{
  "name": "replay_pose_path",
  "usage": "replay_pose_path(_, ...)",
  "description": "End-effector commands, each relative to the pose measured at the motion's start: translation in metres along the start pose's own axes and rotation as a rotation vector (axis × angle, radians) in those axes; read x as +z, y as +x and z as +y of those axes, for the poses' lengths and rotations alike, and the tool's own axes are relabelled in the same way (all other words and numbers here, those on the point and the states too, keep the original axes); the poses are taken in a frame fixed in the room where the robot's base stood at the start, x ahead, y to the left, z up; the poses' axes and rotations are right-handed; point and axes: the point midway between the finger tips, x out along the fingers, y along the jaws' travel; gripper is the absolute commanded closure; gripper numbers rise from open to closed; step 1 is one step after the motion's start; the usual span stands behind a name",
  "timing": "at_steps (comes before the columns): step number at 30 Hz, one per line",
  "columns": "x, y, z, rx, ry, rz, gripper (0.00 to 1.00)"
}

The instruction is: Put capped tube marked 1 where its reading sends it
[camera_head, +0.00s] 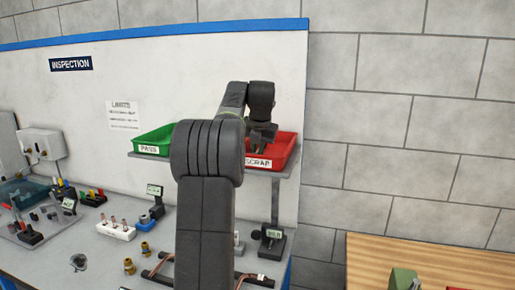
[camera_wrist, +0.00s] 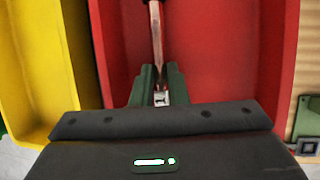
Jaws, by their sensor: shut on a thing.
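In the wrist view my gripper (camera_wrist: 158,78) is shut on a copper tube (camera_wrist: 156,35), which points away from the jaws with a dark end at the top edge. In the head view my gripper (camera_head: 260,138) is at the red tray (camera_head: 287,150), labelled SCRAP. The held tube is not clear there. A green tray (camera_head: 153,140) labelled PASS stands to the left on the same shelf.
A yellow tray (camera_wrist: 35,60) adjoins the red one; my arm hides it in the head view. Below, the bench holds a white rack (camera_head: 117,231) with several copper tubes, brass fittings (camera_head: 129,266) and a small display (camera_head: 154,190). A LIMITS sheet (camera_head: 124,114) hangs behind, its lines unreadable.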

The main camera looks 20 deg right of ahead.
Motion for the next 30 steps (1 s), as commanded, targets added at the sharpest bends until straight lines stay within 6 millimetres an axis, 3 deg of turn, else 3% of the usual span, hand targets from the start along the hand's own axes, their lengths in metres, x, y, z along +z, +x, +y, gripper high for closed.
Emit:
replay_pose_path(8, -0.001, 0.002, 0.000, 0.000, 0.000, -0.001, 1.00)
replay_pose_path(9, -0.001, 0.002, 0.000, 0.000, 0.000, -0.001, 0.85)
replay_pose_path(11, -0.001, 0.002, 0.000, 0.000, 0.000, -0.001, 0.77)
replay_pose_path(20, 0.000, -0.002, 0.000, 0.000, 0.000, 0.000, 0.77)
replay_pose_path(23, 0.001, -0.013, 0.000, 0.001, 0.000, -0.003, 0.77)
replay_pose_path(30, 0.001, -0.065, 0.000, 0.001, 0.000, -0.005, 0.77)
